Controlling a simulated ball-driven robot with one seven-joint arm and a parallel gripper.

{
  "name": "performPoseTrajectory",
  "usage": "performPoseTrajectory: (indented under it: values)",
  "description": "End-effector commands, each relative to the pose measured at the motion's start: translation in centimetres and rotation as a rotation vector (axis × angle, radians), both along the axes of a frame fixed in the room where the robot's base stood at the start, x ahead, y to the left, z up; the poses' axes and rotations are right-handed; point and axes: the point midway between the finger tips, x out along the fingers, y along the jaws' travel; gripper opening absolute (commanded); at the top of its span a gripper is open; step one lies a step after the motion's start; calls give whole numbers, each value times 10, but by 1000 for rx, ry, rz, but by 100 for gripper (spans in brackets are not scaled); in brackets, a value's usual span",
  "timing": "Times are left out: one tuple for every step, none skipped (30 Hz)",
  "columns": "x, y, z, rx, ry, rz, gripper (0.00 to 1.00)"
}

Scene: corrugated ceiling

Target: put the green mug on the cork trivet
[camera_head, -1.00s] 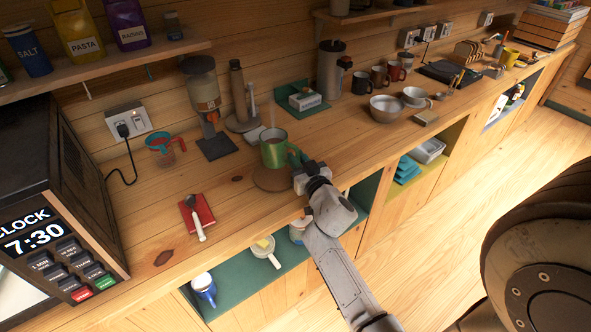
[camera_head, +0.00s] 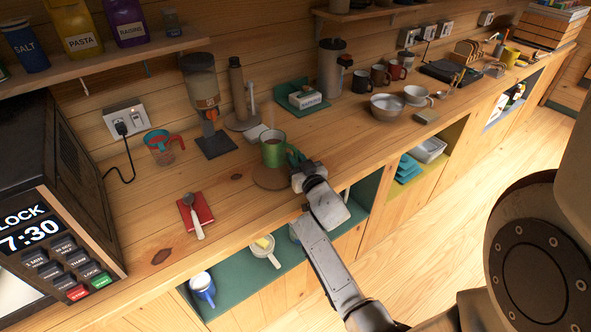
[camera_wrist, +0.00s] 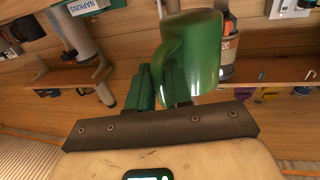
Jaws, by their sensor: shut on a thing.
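The trivet's front part shows below the mug. I cannot tell whether the mug's base touches the trivet or hangs just above it. My gripper (camera_head: 294,160) reaches in from the right and is shut on the mug's right side, where the handle is. In the wrist view the green mug (camera_wrist: 192,58) fills the top middle, beyond my fingers; the trivet does not show there.
Metal bowls (camera_head: 386,107) are to the right.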

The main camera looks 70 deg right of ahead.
Motion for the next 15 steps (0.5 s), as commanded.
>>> performPoseTrajectory:
  values:
    - [1, -3, -4, -3, -2, 0, 0]
    - [2, -4, -7, -3, -2, 0, 0]
    - [3, -6, -10, -4, -2, 0, 0]
    - [4, -6, -14, -3, -2, 0, 0]
    - [3, -6, -19, -3, -2, 0, 0]
    - [3, -6, -24, -2, -2, 0, 0]
    - [3, -6, -27, -2, -2, -1, 0]
    - [3, -6, -30, -2, -2, -1, 0]
    - [3, -6, -34, -3, -2, -1, 0]
    - [3, -6, -35, -3, -2, 0, 0]
    - [3, -6, -37, -3, -2, 0, 0]
    - [3, -6, -37, -3, -2, 0, 0]
    - [3, -6, -37, -3, -2, 1, 0]
    - [4, -5, -37, -3, -2, 1, 0]
    - [4, -5, -36, -3, -2, 1, 0]
